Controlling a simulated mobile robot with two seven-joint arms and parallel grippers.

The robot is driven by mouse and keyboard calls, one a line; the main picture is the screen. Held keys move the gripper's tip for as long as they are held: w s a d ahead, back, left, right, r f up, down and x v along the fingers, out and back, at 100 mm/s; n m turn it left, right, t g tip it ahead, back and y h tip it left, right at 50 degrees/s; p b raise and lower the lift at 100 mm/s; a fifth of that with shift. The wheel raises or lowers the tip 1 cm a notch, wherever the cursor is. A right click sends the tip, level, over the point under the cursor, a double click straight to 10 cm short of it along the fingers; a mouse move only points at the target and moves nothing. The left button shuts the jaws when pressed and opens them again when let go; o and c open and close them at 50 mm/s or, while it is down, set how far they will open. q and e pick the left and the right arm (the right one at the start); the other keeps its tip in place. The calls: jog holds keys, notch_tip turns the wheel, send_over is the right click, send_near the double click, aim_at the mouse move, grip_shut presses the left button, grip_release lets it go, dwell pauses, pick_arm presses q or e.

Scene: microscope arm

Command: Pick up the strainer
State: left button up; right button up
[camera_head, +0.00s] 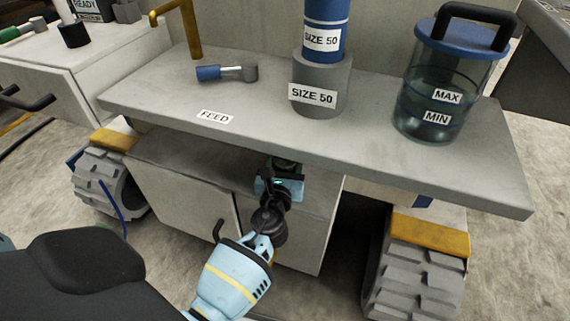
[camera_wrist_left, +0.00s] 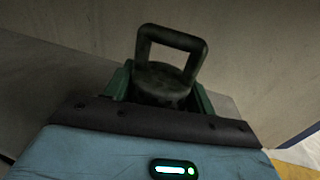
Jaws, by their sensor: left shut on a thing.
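My left gripper (camera_head: 284,172) is at the front of the workbench, just under the overhang of its top. In the left wrist view, the gripper (camera_wrist_left: 162,92) has its green fingers on both sides of a dark round thing with a square loop handle, which I take to be the strainer (camera_wrist_left: 165,78). The fingers are shut on its body, and the loop stands up beyond them. In the head view the strainer is mostly hidden by the gripper and the bench edge. My right gripper is not in view.
The workbench top (camera_head: 160,95) overhangs the gripper. A cabinet door (camera_head: 185,205) is left of the gripper.

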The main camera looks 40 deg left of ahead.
pick_arm(q)
jog(key=shift+r, duration=0.1)
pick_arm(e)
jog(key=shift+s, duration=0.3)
pick_arm(q)
jog(key=shift+r, duration=0.1)
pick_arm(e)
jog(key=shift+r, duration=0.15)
